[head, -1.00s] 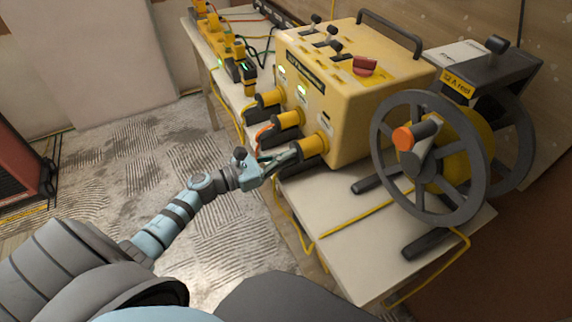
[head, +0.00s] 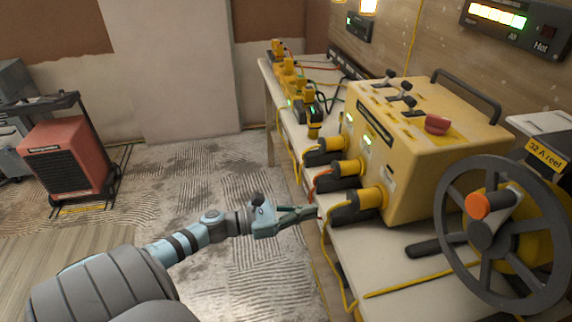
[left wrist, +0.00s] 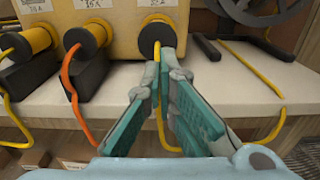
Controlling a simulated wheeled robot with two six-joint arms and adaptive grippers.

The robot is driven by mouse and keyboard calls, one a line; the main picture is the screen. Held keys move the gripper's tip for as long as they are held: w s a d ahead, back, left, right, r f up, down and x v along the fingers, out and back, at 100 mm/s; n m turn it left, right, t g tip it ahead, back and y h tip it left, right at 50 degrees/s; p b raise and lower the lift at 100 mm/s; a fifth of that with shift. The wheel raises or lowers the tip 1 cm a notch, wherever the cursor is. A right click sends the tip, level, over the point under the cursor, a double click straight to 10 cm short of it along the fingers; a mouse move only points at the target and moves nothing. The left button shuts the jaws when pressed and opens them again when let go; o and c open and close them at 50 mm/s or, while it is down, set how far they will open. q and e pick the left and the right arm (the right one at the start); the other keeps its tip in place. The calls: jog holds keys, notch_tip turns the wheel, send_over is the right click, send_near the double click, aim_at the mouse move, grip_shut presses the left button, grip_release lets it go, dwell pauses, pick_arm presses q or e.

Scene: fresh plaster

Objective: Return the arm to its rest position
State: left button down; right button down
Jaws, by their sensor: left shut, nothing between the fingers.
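My left arm comes in from the lower left in the head view. Its left gripper (head: 312,212) is shut and empty, just off the front edge of the bench. In the left wrist view the gripper (left wrist: 165,60) has its fingertips together, pointing at the lower front of the yellow distribution box (left wrist: 110,20). In the head view that box (head: 425,160) stands on the bench with several yellow plugs in its front. The nearest yellow plug (head: 371,197) is just beyond the fingertips, and a small gap seems to separate them. My right gripper is not in view.
A cable reel (head: 500,235) stands on the bench (head: 385,285) at the right. Yellow and orange cables hang over the bench's front edge. A red dehumidifier (head: 68,160) stands at the far left. The floor (head: 200,165) between is clear.

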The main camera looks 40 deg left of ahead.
pick_arm(q)
jog(key=s+a+f+n+y, duration=0.4)
jog(key=a+f+n+y, duration=0.55)
jog(key=a+n, duration=0.6)
jog(key=s+a+f+n+g+y, duration=0.25)
jog(key=s+f+n, duration=0.25)
jog(key=f+n, duration=0.3)
jog(key=s+a+f+n+g+y, duration=0.1)
jog(key=s+f+n+g, duration=0.2)
jog(key=s+f+n, duration=0.45)
jog(key=s+d+f+n+g, duration=0.5)
jog(key=s+f+n, duration=0.3)
jog(key=s+f, duration=0.4)
jog(key=s+d+f+n+g+h, duration=0.1)
jog(key=s+d+f+n, duration=0.1)
jog(key=d, duration=0.7)
jog(key=s+d+f+n+g, duration=0.1)
jog(key=s+d+f+g, duration=0.1)
jog(key=s+d+f, duration=0.3)
jog(key=s+d, duration=0.2)
jog(key=d, duration=0.2)
jog(key=shift+s+d+n+h+p, duration=0.15)
jog(key=shift+s+n+h+p, duration=0.1)
jog(key=shift+n+h+p, duration=0.15)
